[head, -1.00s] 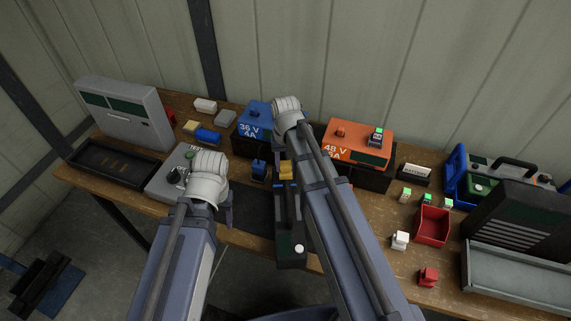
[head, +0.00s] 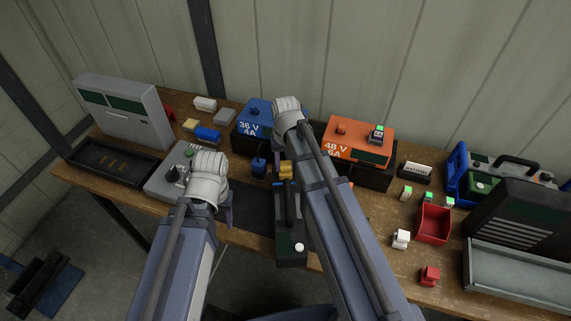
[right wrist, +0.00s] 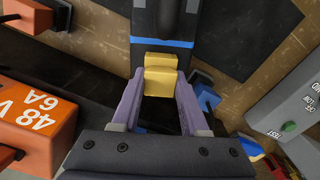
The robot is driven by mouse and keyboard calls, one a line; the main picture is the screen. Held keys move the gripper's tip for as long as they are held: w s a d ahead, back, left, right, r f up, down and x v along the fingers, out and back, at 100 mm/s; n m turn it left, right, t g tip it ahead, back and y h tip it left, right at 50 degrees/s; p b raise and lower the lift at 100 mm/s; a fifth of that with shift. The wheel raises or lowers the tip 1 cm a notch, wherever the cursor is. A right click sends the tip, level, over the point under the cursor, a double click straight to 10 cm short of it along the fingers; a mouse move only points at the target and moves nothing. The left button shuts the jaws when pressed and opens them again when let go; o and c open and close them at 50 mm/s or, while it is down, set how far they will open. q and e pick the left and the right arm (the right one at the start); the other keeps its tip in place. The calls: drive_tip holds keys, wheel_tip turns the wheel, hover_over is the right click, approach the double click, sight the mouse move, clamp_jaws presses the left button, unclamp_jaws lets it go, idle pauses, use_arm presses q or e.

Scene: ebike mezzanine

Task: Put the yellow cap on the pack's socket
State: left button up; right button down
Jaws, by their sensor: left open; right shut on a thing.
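The yellow cap (right wrist: 160,82) is between the fingertips of my right gripper (right wrist: 157,84), which is shut on it. It also shows in the head view (head: 286,168). The dark pack (right wrist: 165,22) with a blue band lies right beyond the cap in the right wrist view; in the head view (head: 291,251) it lies partly behind my right arm. The cap hides the socket, and I cannot tell whether the cap touches it. My left gripper (head: 228,212) is open and empty, left of the pack, with its fingers partly hidden by its wrist.
A blue 36 V charger (head: 254,125) and an orange 48 V charger (head: 352,137) stand at the back. A small blue plug (head: 259,167) is left of the cap. A grey tester box (head: 165,186) is at left. A red bin (head: 433,225) and small connectors are at right.

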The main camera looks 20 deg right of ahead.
drive_tip(key=shift+c, duration=1.7)
unclamp_jaws()
drive_tip(key=shift+r, duration=0.1)
wheel_tip(320, 180, up, 8)
drive_tip(key=p, duration=0.8)
drive_tip(key=shift+f, duration=0.2)
drive_tip(key=shift+r, duration=0.15)
wheel_tip(320, 180, up, 6)
drive_tip(key=p, duration=0.6)
drive_tip(key=shift+f, duration=0.25)
